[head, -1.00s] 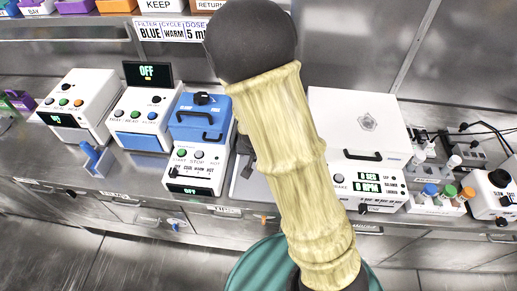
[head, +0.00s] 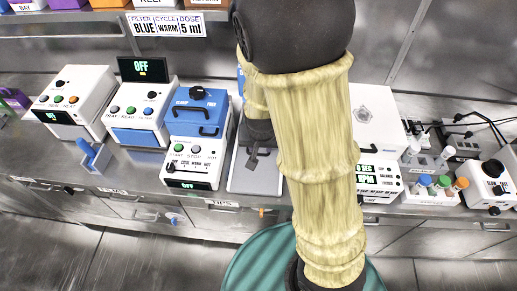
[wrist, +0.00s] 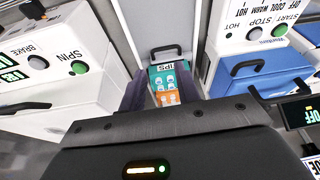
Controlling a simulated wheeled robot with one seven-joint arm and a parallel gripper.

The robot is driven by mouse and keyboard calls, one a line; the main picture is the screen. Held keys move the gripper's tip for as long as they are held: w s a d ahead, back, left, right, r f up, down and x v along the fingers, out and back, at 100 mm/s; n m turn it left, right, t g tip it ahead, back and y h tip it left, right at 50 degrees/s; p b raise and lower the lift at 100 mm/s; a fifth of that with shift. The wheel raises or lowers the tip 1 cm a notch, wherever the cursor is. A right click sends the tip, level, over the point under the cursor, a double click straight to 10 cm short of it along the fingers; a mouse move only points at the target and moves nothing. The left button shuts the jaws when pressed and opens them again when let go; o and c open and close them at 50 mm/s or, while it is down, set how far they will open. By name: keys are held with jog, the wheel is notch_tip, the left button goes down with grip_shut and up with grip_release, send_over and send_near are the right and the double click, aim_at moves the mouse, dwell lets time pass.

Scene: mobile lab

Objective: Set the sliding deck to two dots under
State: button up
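A flat grey slab (head: 240,178), which may be the sliding deck, lies on the bench between the blue-lidded heater and the white spin machine in the head view. In the wrist view a pale panel (wrist: 150,20) with a black bar handle (wrist: 166,49) lies ahead. A teal-and-orange piece (wrist: 166,84) with upside-down lettering and pale round marks shows between my fingers. My gripper (wrist: 160,98) has its dark fingers apart, with no clear contact on anything. My arm hides much of this area in the head view. I cannot make out a dot scale.
The blue-lidded heater (head: 197,110) stands left of the slab. The spin machine (head: 378,125) stands right, partly behind my arm; its side (wrist: 65,70) also shows in the wrist view. Coloured-cap bottles (head: 442,184) stand farther right. A teal round surface (head: 250,270) is below the bench front.

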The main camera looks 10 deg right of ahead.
jog(key=s+d+r+n+g, duration=0.1)
jog(key=s+d+r+n, duration=0.2)
jog(key=s+r, duration=0.3)
jog(key=shift+s+d+r+y, duration=0.25)
jog(key=shift+s+d, duration=0.25)
jog(key=shift+s, duration=0.5)
jog(key=shift+f, duration=0.1)
